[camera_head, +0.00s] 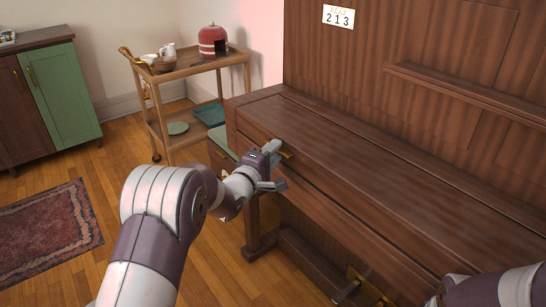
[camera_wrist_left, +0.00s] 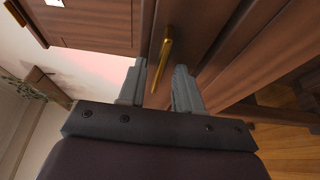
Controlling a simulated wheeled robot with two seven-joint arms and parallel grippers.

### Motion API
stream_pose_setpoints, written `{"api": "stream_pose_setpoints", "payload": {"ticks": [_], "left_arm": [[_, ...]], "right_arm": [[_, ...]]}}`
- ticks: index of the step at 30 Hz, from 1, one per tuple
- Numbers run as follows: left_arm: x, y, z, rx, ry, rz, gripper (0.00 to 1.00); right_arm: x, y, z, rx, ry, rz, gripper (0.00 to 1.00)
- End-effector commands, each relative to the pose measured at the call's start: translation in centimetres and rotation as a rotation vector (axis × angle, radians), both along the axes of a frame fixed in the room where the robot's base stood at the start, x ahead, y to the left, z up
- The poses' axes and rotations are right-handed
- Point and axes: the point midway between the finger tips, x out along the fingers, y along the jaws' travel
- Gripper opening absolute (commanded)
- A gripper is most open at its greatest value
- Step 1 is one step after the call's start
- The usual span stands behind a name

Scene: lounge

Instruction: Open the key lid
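The brown wooden piano (camera_head: 350,165) has its key lid (camera_head: 375,205) shut. A brass handle (camera_head: 285,153) sits on the lid's front near its left end. It also shows in the left wrist view (camera_wrist_left: 164,55) as a gold bar. My left gripper (camera_head: 272,168) is at this handle. In the left wrist view my left gripper's (camera_wrist_left: 158,88) fingers are apart, with the handle's near end seen between them. I cannot tell whether either finger touches it. Part of my right arm shows at the bottom right of the head view; its gripper is out of view.
A wooden cart (camera_head: 190,68) with a red pot (camera_head: 212,41) and dishes stands left of the piano. A green-doored cabinet (camera_head: 58,95) and a red rug (camera_head: 45,235) are farther left. Brass pedals (camera_head: 370,287) show low under the piano. Floor between rug and piano is clear.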

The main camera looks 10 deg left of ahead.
Motion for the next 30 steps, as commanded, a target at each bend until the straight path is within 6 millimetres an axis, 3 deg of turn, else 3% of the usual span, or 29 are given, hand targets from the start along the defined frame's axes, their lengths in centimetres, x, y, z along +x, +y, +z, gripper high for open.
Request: {"api": "stream_pose_setpoints", "payload": {"ticks": [7, 10, 11, 30], "left_arm": [[0.09, -0.02, 0.05, 0.000, 0.000, 0.000, 0.34], [0.08, -0.02, 0.04, 0.001, 0.000, 0.000, 0.01], [0.08, -0.02, 0.04, 0.001, 0.000, 0.000, 0.00], [0.05, -0.01, -0.02, 0.001, 0.001, 0.000, 0.00]], "right_arm": [[0.00, 0.00, 0.00, 0.000, 0.000, 0.000, 0.43], [0.00, 0.00, 0.00, 0.000, 0.000, 0.000, 0.43], [0.00, 0.00, 0.00, 0.000, 0.000, 0.000, 0.43], [0.00, 0.00, -0.01, 0.000, 0.000, 0.000, 0.43]]}}
